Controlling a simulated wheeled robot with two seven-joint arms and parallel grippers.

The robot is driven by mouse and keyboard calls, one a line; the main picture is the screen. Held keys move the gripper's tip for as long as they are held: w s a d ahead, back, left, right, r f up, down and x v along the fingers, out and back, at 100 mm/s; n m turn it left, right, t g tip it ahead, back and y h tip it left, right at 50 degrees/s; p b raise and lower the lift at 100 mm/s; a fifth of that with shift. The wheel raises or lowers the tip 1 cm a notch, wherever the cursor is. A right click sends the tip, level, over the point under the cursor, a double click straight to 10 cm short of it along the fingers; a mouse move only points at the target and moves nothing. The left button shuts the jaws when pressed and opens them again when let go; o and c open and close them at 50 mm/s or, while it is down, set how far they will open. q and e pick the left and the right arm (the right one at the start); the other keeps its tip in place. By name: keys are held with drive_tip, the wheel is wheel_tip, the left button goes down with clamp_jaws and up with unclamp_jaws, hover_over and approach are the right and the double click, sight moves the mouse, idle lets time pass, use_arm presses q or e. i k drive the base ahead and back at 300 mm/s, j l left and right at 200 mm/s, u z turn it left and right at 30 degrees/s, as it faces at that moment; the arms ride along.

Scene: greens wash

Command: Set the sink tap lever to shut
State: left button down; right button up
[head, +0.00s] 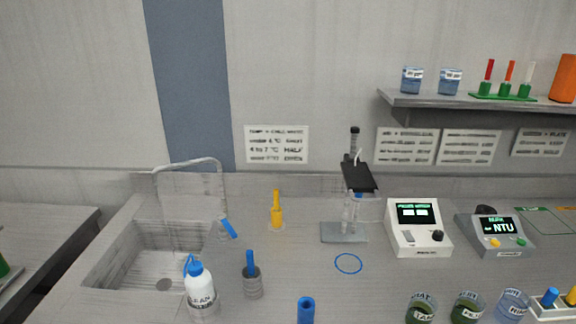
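The sink tap (222,186) is a pale gooseneck at the back right of the sink, with its spout curving left over the basin. Its blue lever (228,228) sits low at the tap's base and slants down to the right. I cannot tell from this view whether water is running. The sink (118,262) is a grey basin set in the counter, with a round drain visible. Neither of my grippers shows in the head view.
A white wash bottle (201,289) with a blue cap stands at the sink's front right edge. A grey cylinder with a blue handle (252,281) and a yellow-topped item (277,214) stand right of the tap. A stand (344,233) and meters (416,231) are farther right.

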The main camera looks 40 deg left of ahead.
sight(222, 218)
drive_tip(key=u, duration=1.7)
drive_tip(key=i+u, duration=0.2)
drive_tip(key=u, duration=0.2)
